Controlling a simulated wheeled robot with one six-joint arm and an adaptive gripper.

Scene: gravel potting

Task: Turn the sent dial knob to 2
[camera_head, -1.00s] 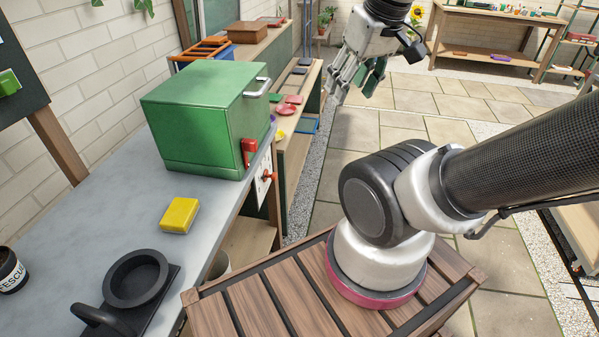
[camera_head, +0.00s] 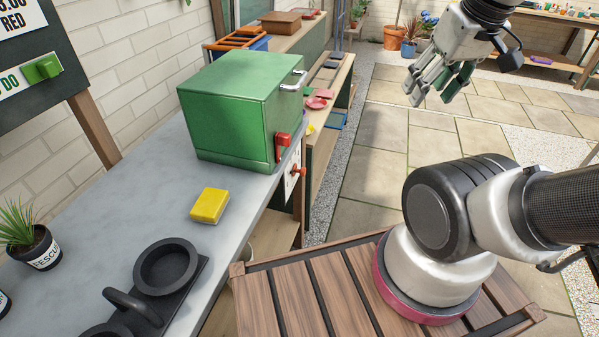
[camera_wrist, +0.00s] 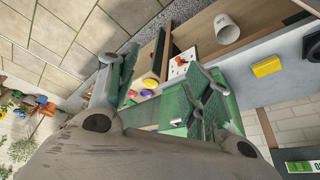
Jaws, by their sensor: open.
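A red dial knob (camera_head: 298,170) sticks out from a white panel (camera_head: 290,183) on the side of the counter, just below the green box. The knob's pointing direction and the panel marks are too small to read. The white panel also shows in the wrist view (camera_wrist: 179,68), with a small red knob (camera_wrist: 180,61) on it. My gripper (camera_head: 432,88) is open and empty, held in the air over the paving, to the right of the knob and well apart from it. In the wrist view its fingers (camera_wrist: 165,85) are spread.
A green box (camera_head: 240,112) with a red lever (camera_head: 283,146) stands on the grey counter (camera_head: 130,215) above the knob. A yellow block (camera_head: 209,205), a black double-ring holder (camera_head: 166,268) and a potted plant (camera_head: 37,247) are on the counter. Paving between counter and gripper is clear.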

